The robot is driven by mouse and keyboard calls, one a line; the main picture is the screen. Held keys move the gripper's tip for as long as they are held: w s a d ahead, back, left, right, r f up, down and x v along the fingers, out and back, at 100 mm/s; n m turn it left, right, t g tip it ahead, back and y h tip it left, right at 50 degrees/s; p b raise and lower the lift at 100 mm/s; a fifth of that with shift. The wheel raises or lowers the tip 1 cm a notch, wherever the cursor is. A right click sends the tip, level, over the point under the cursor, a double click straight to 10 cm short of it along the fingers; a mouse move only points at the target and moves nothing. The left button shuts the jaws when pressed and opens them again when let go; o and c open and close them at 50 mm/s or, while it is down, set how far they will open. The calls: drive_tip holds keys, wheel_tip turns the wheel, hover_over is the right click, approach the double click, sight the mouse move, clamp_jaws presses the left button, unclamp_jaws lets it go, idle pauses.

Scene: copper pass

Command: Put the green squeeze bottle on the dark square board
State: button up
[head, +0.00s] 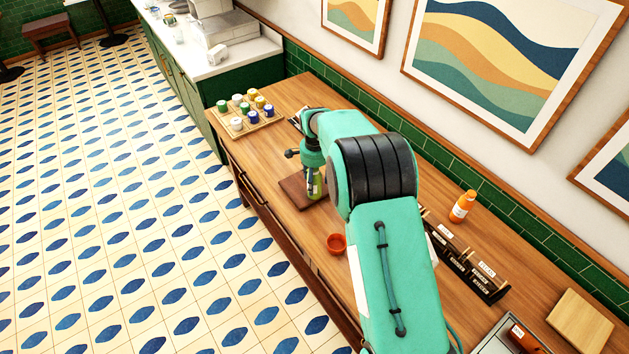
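The dark square board (293,192) lies on the wooden counter, left of my arm. The green squeeze bottle (314,188) is upright at the board's right part, directly under my gripper (312,172). My gripper points down and its fingers are around or just above the bottle's top. They are too small and partly hidden to tell whether they are shut on it. I cannot tell whether the bottle's base touches the board.
A tray (236,133) of several small coloured jars stands at the counter's far end. A red-orange cup (336,244) sits nearer. An orange bottle (462,206), dark labelled boxes (485,281) and a pale wooden block (580,321) stand to the right.

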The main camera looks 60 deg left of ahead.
drive_tip(key=shift+r, duration=0.1)
wheel_tip(320, 180, up, 12)
drive_tip(key=shift+r+b, duration=0.1)
drive_tip(key=shift+b, duration=0.3)
idle(0.6)
idle(0.5)
idle(0.4)
